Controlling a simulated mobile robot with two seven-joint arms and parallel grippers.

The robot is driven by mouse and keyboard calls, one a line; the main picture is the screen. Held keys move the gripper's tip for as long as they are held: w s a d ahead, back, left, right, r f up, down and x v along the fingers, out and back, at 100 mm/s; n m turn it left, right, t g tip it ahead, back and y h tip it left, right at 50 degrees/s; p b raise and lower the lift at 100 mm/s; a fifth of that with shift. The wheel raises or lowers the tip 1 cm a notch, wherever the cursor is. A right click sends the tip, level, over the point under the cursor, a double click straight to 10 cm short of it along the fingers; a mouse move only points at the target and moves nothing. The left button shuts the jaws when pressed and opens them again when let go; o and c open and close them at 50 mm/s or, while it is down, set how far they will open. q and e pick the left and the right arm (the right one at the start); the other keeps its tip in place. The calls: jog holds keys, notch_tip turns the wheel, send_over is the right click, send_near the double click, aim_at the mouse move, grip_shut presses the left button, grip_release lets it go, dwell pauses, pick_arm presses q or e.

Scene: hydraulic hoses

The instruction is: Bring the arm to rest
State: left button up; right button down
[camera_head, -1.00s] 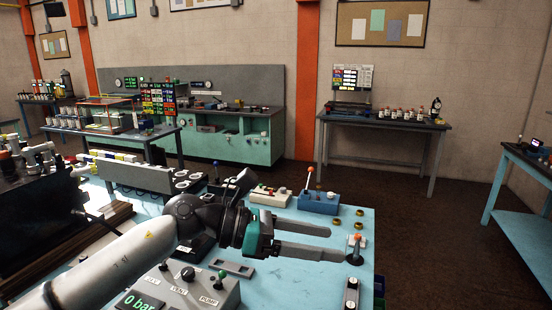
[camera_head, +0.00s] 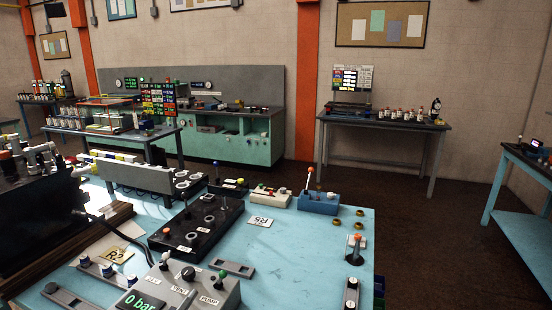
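Neither of my grippers nor either arm shows in the head view now. The light-blue bench (camera_head: 290,262) in front of me is in full view where no arm covers it. On it stands a grey control box (camera_head: 185,290) with a display reading "0 bar" and labels VENT and PUMP. A black block with several round ports (camera_head: 196,222) lies behind it, with a tag marked R5 (camera_head: 260,221) at its right and a tag marked R2 (camera_head: 116,254) at its left.
A blue box with an upright lever (camera_head: 318,203) stands at the bench's back right. An orange-tipped lever (camera_head: 355,249) stands near the right edge. Dark machinery (camera_head: 30,215) fills the left. The floor (camera_head: 430,240) right of the bench is clear.

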pick_arm(q)
jog(key=s+a+f+n+g, duration=0.1)
jog(key=s+f+n+g, duration=0.2)
jog(key=s, duration=0.4)
jog(key=s+a+f+n+g, duration=0.1)
jog(key=s+f+g, duration=0.35)
jog(key=s, duration=0.25)
jog(key=s+a+f+n+g, duration=0.1)
jog(key=s+f+n+g, duration=0.15)
jog(key=s+f, duration=0.35)
jog(key=s+f+g+b, duration=0.1)
jog(key=s+f+b, duration=0.15)
jog(key=f, duration=1.05)
jog(key=s+f+b, duration=0.1)
jog(key=f+b, duration=0.2)
jog(key=f, duration=0.9)
jog(key=s+a+f+g+b, duration=0.1)
jog(key=s+f+b, duration=0.2)
jog(key=s+f, duration=0.4)
jog(key=s+a+f+b, duration=0.2)
jog(key=s+f, duration=0.6)
jog(key=f, duration=0.6)
jog(key=shift+s+f+m+g+b, duration=0.3)
jog(key=shift+m+g+b, duration=0.05)
jog(key=shift+g+b, duration=0.1)
